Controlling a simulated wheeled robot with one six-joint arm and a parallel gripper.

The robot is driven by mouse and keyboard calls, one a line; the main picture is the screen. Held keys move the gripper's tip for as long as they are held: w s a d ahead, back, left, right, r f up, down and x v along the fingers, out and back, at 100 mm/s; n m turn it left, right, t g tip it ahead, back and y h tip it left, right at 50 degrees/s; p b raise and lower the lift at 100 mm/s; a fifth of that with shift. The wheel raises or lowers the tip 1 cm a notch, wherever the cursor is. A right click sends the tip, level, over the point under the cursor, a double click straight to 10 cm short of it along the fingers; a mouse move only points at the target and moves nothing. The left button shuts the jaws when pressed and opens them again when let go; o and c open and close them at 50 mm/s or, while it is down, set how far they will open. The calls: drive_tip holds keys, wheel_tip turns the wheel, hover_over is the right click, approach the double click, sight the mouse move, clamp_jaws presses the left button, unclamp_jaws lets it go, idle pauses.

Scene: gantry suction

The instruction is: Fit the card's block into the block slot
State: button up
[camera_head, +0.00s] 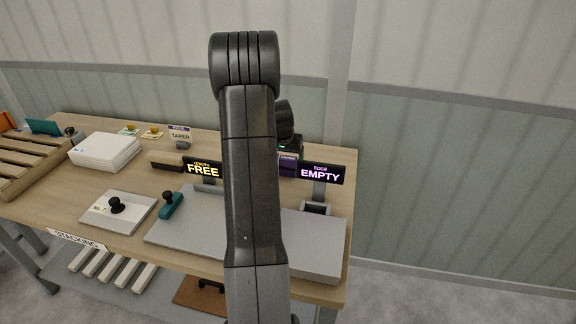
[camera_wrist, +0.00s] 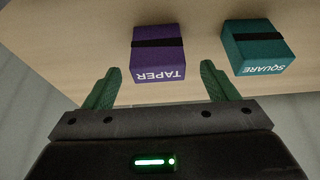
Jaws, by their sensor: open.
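The card (camera_head: 180,133) at the back of the bench reads EDGE over TAPER. A purple block marked TAPER (camera_wrist: 158,60), with a dark band, sits on the bench in the wrist view; part of it shows beside my arm in the head view (camera_head: 287,160). My gripper (camera_wrist: 160,68) is open and empty, its green fingers pointing toward the purple block, one to each side in the picture. A teal block marked SQUARE (camera_wrist: 257,50) lies to the right. A dark opening in a grey holder, seemingly the block slot (camera_head: 315,208), is below the EDGE EMPTY display (camera_head: 321,173).
A grey fixture (camera_head: 312,245) fills the bench front, partly behind my arm. A LENGTH FREE display (camera_head: 203,169), a teal-handled tool (camera_head: 170,205) and a white plate with a black knob (camera_head: 103,214) stand left. White sheets (camera_head: 105,150) and a pallet (camera_head: 30,165) are farther left.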

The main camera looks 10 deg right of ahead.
sight(288, 158)
drive_tip(key=shift+x, duration=1.6)
drive_tip(key=shift+d+r, duration=0.1)
drive_tip(key=c, duration=1.1)
